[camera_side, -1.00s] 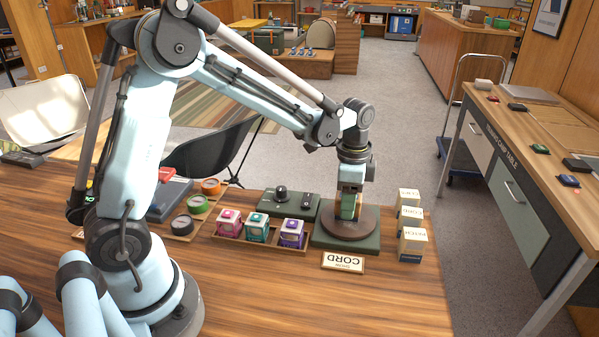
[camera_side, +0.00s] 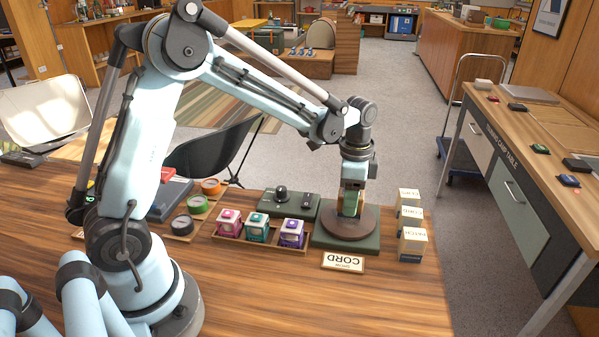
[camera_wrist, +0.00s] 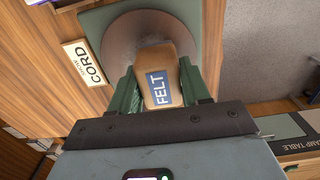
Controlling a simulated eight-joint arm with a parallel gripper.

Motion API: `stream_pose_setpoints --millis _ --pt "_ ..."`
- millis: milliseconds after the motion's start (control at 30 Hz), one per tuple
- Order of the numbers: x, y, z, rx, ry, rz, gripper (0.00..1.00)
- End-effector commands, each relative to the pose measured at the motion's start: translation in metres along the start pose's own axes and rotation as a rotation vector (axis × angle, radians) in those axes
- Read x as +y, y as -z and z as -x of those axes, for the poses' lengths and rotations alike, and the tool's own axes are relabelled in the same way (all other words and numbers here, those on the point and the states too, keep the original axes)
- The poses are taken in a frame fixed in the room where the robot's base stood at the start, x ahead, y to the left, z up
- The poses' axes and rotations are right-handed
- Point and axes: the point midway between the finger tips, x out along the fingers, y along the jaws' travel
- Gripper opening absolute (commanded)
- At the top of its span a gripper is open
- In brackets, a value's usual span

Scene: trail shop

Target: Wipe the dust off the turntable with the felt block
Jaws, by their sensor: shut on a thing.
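The turntable (camera_side: 368,222) is a round brown disc on a dark green square base near the right end of the wooden table. In the wrist view the turntable (camera_wrist: 118,40) shows a greyish dusty-looking patch beside the block. My gripper (camera_side: 350,203) is over the disc, pointing down. In the wrist view my gripper (camera_wrist: 160,85) is shut on the tan felt block (camera_wrist: 160,62), which has a blue FELT label. The block's far end is at the disc's surface; whether it touches cannot be told for sure.
A CORD sign (camera_side: 343,262) stands just in front of the base. Several small boxes (camera_side: 411,243) stand to its right. The front tabletop is clear.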

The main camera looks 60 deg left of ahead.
Motion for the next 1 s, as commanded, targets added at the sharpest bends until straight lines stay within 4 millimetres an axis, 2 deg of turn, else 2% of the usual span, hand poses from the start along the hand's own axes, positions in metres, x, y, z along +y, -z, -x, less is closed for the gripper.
stream_pose_setpoints --millis 267,400,1000 --pt "-0.024 0.01 0.0 0.0 0.001 0.001 0.18" --pt "-0.016 0.02 0.0 0.0 0.001 -0.002 0.18" --pt "0.036 -0.003 0.0 0.0 0.0 -0.002 0.18"
